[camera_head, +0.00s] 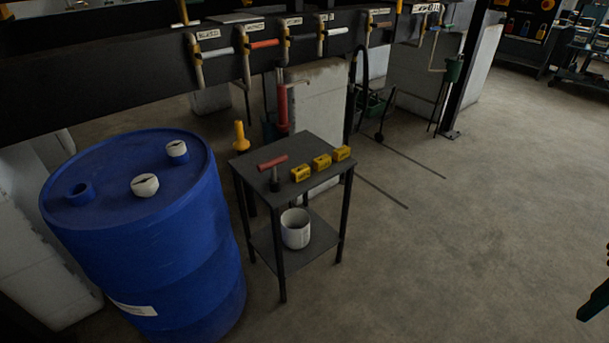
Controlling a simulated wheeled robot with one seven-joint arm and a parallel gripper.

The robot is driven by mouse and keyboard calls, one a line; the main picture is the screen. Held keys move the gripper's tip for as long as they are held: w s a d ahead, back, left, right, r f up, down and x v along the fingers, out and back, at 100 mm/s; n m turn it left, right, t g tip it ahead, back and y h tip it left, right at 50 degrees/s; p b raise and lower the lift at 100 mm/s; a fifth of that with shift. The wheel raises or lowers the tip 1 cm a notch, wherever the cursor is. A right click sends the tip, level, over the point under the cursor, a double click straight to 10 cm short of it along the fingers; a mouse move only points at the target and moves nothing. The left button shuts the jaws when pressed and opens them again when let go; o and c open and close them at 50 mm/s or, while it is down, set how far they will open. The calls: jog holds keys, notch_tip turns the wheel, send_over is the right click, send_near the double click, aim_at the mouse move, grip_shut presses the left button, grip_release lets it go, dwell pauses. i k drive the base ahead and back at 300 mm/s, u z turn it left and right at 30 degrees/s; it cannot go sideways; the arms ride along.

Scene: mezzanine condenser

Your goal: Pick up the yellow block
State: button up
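Three small yellow blocks with dark markings sit in a slanting row on the dark top of a small two-level table (315,140). The nearest yellow block (300,174) is at the left of the row, the middle yellow block (321,163) is beside it, and the farthest yellow block (342,153) is near the table's right edge. I cannot tell which one the task means.
A large blue drum (150,235) stands close to the table's left. A white bucket (296,228) sits on the lower shelf. Labelled pipes with valves (265,44) run behind, above the table. Open concrete floor (470,210) lies to the right.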

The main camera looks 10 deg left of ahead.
aim_at(302, 173)
jog(key=z, duration=0.05)
jog(key=i, duration=1)
jog(key=u, duration=0.05)
